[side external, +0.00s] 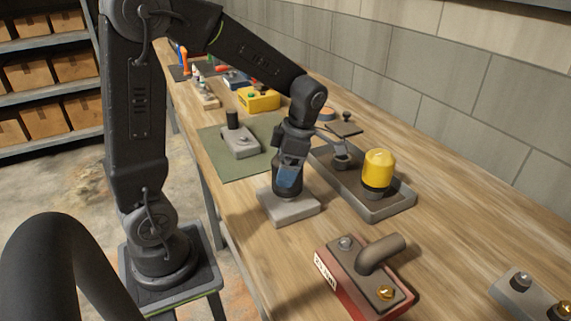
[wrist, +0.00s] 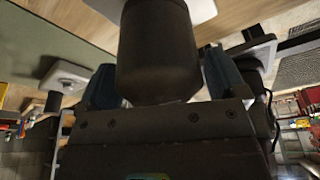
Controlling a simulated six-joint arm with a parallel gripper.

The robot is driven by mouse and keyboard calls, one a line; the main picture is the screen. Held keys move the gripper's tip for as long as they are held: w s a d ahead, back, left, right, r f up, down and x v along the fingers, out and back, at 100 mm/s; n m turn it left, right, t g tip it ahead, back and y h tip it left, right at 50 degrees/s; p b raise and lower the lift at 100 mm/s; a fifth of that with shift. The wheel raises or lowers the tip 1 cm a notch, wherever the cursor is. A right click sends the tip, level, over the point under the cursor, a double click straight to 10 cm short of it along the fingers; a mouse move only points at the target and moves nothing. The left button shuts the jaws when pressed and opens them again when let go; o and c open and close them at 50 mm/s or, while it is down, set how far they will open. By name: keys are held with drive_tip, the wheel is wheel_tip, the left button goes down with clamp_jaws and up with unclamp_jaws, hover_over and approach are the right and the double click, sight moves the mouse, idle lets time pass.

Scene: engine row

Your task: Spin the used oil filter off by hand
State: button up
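The used oil filter (wrist: 160,50) is a dark, rounded can, upright on a grey block (side external: 290,208) on the bench. In the side view it is mostly hidden behind my gripper (side external: 288,182), which points straight down over it. In the wrist view the can fills the space between my fingers (wrist: 160,82), one on each side. I see no clear gap between the fingers and the can, so the gripper looks shut on it. The filter's base meets the block.
A grey tray (side external: 390,208) to the right holds a yellow-topped filter (side external: 379,168). A red block with a bent pipe (side external: 365,275) stands in front. Another block with a black cylinder (side external: 240,142) sits on a green mat behind left. A yellow box (side external: 259,100) is farther back.

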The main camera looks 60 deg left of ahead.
drive_tip(key=shift+o, duration=0.7)
drive_tip(key=v, duration=1.3)
drive_tip(key=s+f+m+t, duration=0.1)
drive_tip(key=f+m, duration=0.3)
drive_tip(key=a+f+m+t, duration=0.1)
drive_tip(key=f+m, duration=0.4)
drive_tip(key=s+f+m, duration=0.1)
drive_tip(key=f+m, duration=0.3)
drive_tip(key=shift+s+a+f+m+t, duration=0.25)
drive_tip(key=shift+s+a+m+t, duration=0.05)
drive_tip(key=shift+a+t, duration=0.1)
